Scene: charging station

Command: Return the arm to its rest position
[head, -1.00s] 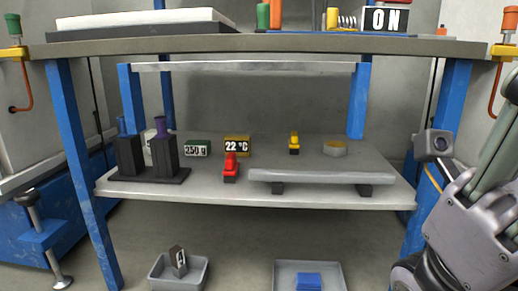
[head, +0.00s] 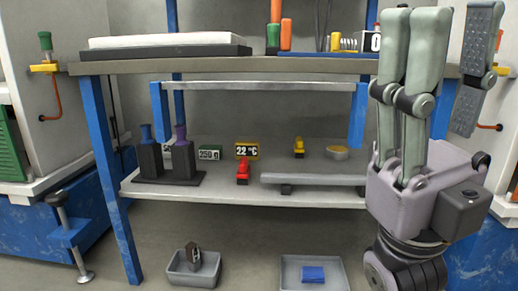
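My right gripper (head: 446,42) stands in the right part of the head view, fingers pointing up, in front of the right end of the workbench. Its fingers are spread, with a textured pad on the right finger and a gap between it and the fingers on the left. Nothing shows between them. My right wrist (head: 415,200) is below, and the gripper hides part of the bench's right side and right leg. My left gripper is not in view.
The workbench top (head: 300,66) holds a white slab (head: 165,40) and green and orange cylinders. Its lower shelf (head: 230,196) holds dark blocks, small displays and a red piece (head: 243,171). Two grey bins (head: 342,262) stand on the floor.

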